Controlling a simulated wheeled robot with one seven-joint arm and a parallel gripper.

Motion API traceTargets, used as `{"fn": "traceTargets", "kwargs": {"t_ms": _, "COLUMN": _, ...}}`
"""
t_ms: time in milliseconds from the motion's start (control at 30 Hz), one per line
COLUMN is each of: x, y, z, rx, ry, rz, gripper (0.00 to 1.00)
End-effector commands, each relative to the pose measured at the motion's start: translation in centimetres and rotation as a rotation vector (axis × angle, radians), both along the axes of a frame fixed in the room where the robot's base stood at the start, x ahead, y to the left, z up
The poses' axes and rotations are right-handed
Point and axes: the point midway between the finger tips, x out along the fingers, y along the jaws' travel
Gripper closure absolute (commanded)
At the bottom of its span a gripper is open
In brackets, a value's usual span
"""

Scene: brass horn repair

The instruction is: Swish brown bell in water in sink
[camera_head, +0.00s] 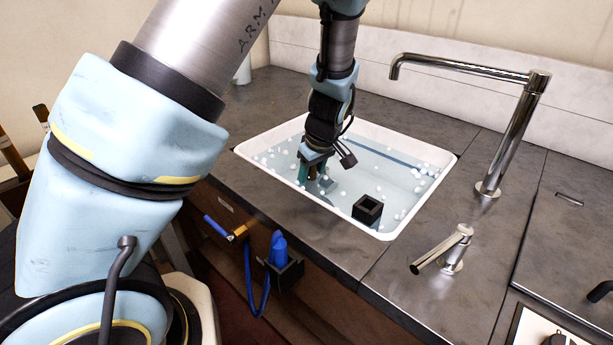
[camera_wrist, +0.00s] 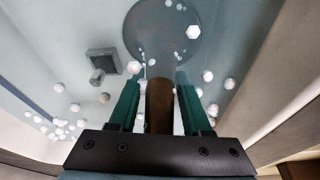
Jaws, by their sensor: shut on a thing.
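My gripper (camera_head: 312,172) reaches down into the left part of the white sink (camera_head: 446,160), which holds water (camera_head: 350,185) with several white balls or bubbles on it. In the wrist view my gripper (camera_wrist: 159,108) has green fingers shut on the brown bell (camera_wrist: 159,105). Only a narrow brown part of the bell shows clearly between the fingers. A large round grey shape (camera_wrist: 160,28) lies beyond it in the wrist view; I cannot tell whether it is the bell's flare under water or part of the sink.
A dark square block-like thing (camera_head: 367,210) stands in the sink near its front edge. A chrome faucet (camera_head: 512,130) and a small chrome spout (camera_head: 448,248) stand right of the sink. A blue tool (camera_head: 279,250) hangs in a holder on the counter front.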

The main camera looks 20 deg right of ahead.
Motion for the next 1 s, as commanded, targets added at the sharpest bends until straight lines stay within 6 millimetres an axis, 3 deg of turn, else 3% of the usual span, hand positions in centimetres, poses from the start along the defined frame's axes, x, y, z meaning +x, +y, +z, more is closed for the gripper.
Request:
{"fn": "traceTargets", "kwargs": {"t_ms": 567, "x": -0.7, "y": -0.4, "z": 0.0, "rx": -0.001, "ry": -0.001, "rz": 0.0, "gripper": 1.0}}
{"fn": "traceTargets", "kwargs": {"t_ms": 1000, "x": 0.6, "y": 0.2, "z": 0.0, "rx": -0.001, "ry": 0.0, "rz": 0.001, "gripper": 1.0}}
